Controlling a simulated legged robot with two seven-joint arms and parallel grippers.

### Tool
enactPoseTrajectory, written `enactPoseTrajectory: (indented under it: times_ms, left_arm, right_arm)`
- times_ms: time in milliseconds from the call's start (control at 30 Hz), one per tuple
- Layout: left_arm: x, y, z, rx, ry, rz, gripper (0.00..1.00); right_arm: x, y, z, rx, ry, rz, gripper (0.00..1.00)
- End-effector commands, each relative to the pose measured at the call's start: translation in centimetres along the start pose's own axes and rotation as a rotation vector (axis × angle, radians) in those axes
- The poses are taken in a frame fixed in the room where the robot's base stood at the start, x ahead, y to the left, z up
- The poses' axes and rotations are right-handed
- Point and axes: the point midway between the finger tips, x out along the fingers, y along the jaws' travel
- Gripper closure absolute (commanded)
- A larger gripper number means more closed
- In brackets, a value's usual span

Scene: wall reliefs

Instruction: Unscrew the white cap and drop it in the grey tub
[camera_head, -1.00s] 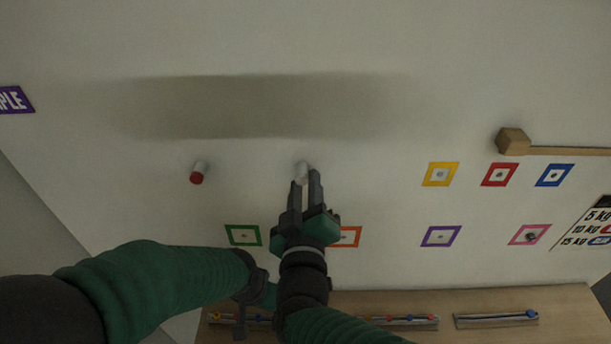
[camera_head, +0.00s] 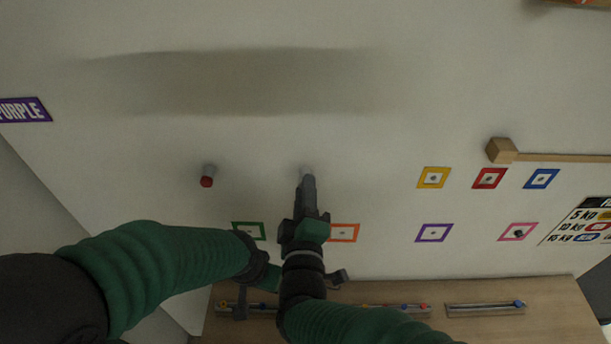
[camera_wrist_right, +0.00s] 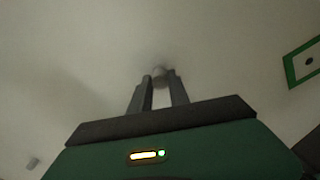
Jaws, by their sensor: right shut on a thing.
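The white cap (camera_head: 307,171) is on a short peg that sticks out of the pale wall. My right gripper (camera_head: 308,180) is at it, and its fingers look edge-on in the head view. In the right wrist view the fingertips (camera_wrist_right: 160,80) are shut on the cap (camera_wrist_right: 160,69), which shows pale between and beyond them. The peg behind the cap is hidden. I see no grey tub in either view.
A red-ended peg (camera_head: 207,178) sticks out to the left. Coloured square frames, such as the orange one (camera_head: 344,232) and the green one (camera_head: 249,231), are on the wall. A wooden block with a bar (camera_head: 502,150) is at right. A wooden ledge (camera_head: 560,300) with slider rails runs below.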

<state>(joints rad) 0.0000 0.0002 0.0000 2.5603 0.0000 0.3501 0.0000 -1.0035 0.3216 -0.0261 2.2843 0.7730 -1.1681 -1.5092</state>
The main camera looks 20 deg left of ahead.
Motion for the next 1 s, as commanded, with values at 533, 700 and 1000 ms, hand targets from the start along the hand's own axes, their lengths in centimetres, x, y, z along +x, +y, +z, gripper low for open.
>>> enactPoseTrajectory:
  times_ms: [533,700,1000]
  left_arm:
    - [-5.2,0.0,-1.2,0.000,0.000,0.000,0.77]
    - [-7.2,0.0,-1.6,0.001,-0.004,0.000,0.77]
    - [-6.8,0.0,-1.7,-0.002,0.004,0.000,0.77]
  right_arm:
    - [-0.2,-0.2,-0.1,-0.442,0.005,-0.009,1.00]
    - [-0.3,0.1,-0.3,-0.647,0.006,-0.011,1.00]
    - [-0.3,-0.2,-0.2,-0.895,0.008,-0.010,1.00]
